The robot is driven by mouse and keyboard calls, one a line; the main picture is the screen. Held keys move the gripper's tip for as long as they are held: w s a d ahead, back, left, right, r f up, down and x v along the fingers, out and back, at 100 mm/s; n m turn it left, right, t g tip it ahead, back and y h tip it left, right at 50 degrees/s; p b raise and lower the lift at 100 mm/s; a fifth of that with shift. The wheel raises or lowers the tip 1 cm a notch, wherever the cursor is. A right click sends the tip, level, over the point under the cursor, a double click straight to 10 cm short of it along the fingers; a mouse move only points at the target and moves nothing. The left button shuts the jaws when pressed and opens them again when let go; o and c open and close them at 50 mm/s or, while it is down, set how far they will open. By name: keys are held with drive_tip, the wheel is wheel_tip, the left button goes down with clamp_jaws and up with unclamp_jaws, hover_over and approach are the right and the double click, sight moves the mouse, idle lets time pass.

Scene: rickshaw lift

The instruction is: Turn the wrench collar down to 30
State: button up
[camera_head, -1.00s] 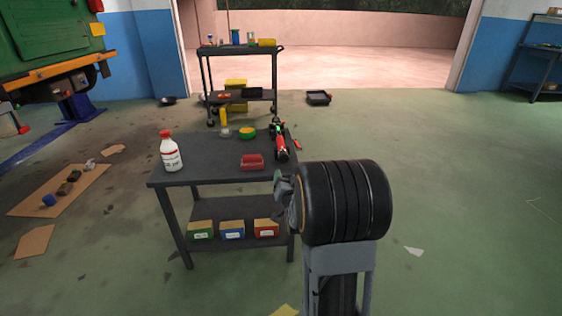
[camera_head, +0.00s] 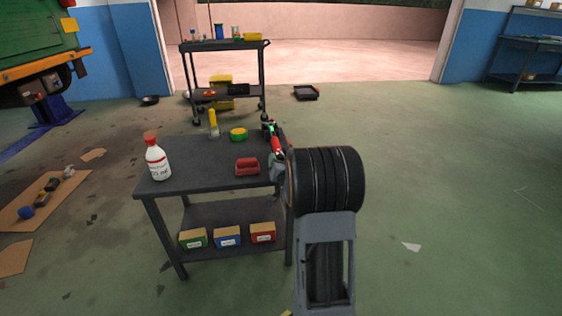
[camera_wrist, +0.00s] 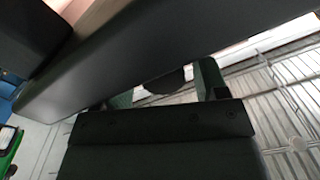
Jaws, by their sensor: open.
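The wrench (camera_head: 277,144), a red tool with green and dark parts, lies at the right side of the dark workbench top (camera_head: 215,178) in the head view. My arm hides its near end, so the collar and its scale cannot be read. My gripper is mostly hidden behind my arm in the head view, close to the bench's right edge. In the wrist view my gripper (camera_wrist: 165,88) is open, with its two dark fingers apart and nothing seen held between them. A dark slab edge crosses just beyond the fingers. I cannot make out the wrench there.
A white bottle with a red cap (camera_head: 157,160), a red tray (camera_head: 247,167), a green-and-yellow round item (camera_head: 238,134) and a yellow-handled tool (camera_head: 213,124) stand on the bench. Small bins (camera_head: 228,236) sit on its lower shelf. A cart (camera_head: 224,46) stands behind. Floor to the right is mostly clear.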

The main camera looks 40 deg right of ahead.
drive_tip(key=shift+a, duration=0.15)
drive_tip(key=shift+c, duration=0.7)
drive_tip(key=c, duration=0.8)
drive_tip(key=shift+n, duration=2.9)
